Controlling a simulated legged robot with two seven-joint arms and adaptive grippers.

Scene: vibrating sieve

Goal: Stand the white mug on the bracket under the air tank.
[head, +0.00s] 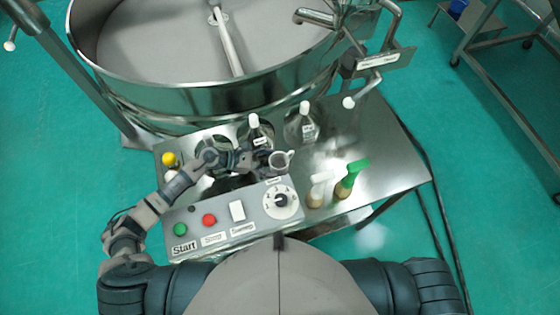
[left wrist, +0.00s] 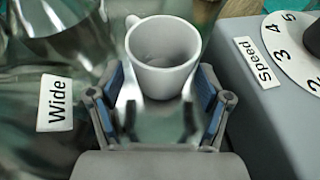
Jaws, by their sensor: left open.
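The white mug (head: 280,161) stands upright on the metal table just behind the control box in the head view. In the left wrist view the mug (left wrist: 163,72) lies ahead, with its mouth toward the camera and its handle toward the upper left. My left gripper (head: 264,158) is open close to the mug. In the left wrist view its two blue-padded fingers (left wrist: 160,105) stand apart, on either side of the mug's lower part; I cannot tell whether they touch it. My right gripper is not in view. I cannot make out the air tank or its bracket.
The control box (head: 230,216) with buttons and a speed dial is directly in front of the mug. Labelled flasks (head: 300,122) stand behind it, spray bottles (head: 350,178) to its right. The table's right part (head: 395,150) is clear.

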